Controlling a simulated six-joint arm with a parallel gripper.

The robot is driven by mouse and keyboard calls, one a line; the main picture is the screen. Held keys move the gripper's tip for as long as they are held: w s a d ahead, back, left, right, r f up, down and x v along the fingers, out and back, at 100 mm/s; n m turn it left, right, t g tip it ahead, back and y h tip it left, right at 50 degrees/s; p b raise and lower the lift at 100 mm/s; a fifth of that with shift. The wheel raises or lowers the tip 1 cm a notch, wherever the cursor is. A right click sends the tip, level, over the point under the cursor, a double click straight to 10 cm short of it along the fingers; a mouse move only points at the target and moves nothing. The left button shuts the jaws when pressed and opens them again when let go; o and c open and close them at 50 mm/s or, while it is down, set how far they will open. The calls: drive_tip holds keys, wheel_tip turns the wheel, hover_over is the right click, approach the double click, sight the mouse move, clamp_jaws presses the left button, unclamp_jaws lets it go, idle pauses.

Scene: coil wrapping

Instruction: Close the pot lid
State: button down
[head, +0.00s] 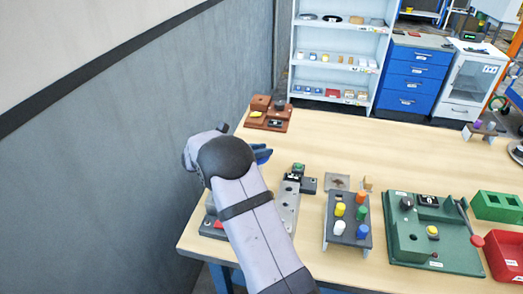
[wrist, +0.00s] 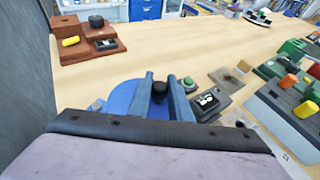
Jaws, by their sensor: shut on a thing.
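A round blue lid (wrist: 122,97) with a black knob (wrist: 160,87) shows in the wrist view, just beyond my wrist. My gripper (wrist: 160,84) has its two blue-grey fingers on either side of the knob and is shut on it. In the head view my gripper (head: 262,153) is mostly hidden behind my own arm, over the left part of the table. I cannot make out a pot under the lid, nor whether the lid rests on anything.
A brown stepped block (head: 268,113) with a yellow piece stands at the far left. A grey fixture (head: 290,208), a rack of coloured pegs (head: 347,222) and a green board (head: 432,235) stand to the right. The wooden table (head: 370,142) is bare toward the back.

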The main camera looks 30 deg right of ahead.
drive_tip(key=shift+a, duration=0.1)
drive_tip(key=m+g+b, duration=0.1)
drive_tip(key=b, duration=0.1)
drive_tip(key=a+m+g+b, duration=0.1)
drive_tip(key=shift+s+a+f+g+b, duration=0.2)
drive_tip(key=shift+s+a+g+b, duration=0.1)
drive_tip(key=shift+g+b, duration=0.1)
drive_tip(key=shift+s+a+r+m+g+b, duration=0.1)
drive_tip(key=shift+a+m+g+b, duration=0.5)
drive_tip(key=shift+m+g, duration=0.25)
drive_tip(key=shift+s+a+r+m+g+b, duration=0.1)
drive_tip(key=shift+a+m+g+b, duration=0.45)
drive_tip(key=shift+m+g, duration=0.3)
drive_tip(key=shift+a+y, duration=0.15)
drive_tip(key=shift+y, duration=0.15)
drive_tip(key=c, duration=1.6)
unclamp_jaws()
drive_tip(key=shift+r, duration=0.15)
drive_tip(key=shift+r+p, duration=1.25)
drive_tip(key=shift+r, duration=3.65)
